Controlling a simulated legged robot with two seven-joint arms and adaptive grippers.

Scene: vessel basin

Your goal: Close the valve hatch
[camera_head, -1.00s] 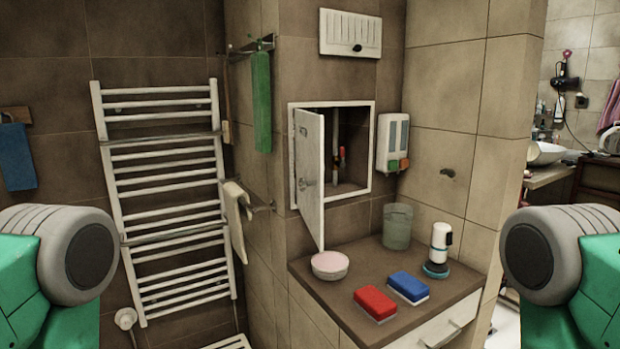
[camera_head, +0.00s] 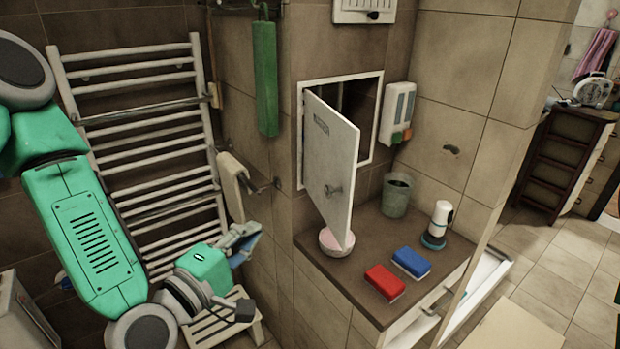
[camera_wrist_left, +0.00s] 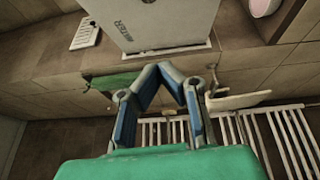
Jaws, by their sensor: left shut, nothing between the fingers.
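The white valve hatch door (camera_head: 331,165) stands open, swung outward from its white wall frame (camera_head: 376,100). The door also shows at the top of the left wrist view (camera_wrist_left: 165,22), with a WATER label. My left gripper (camera_head: 252,237) is low and left of the door, apart from it, beside the wall corner. In the left wrist view its fingers (camera_wrist_left: 163,72) meet at the tips with nothing between them. My right gripper is not in view.
A counter (camera_head: 365,240) below the hatch holds a pink-topped bowl (camera_head: 338,243), red sponge (camera_head: 384,281), blue sponge (camera_head: 411,262), cup (camera_head: 397,195) and white bottle (camera_head: 439,220). A towel rack (camera_head: 150,160) and a hanging white towel (camera_head: 232,180) are near my left arm.

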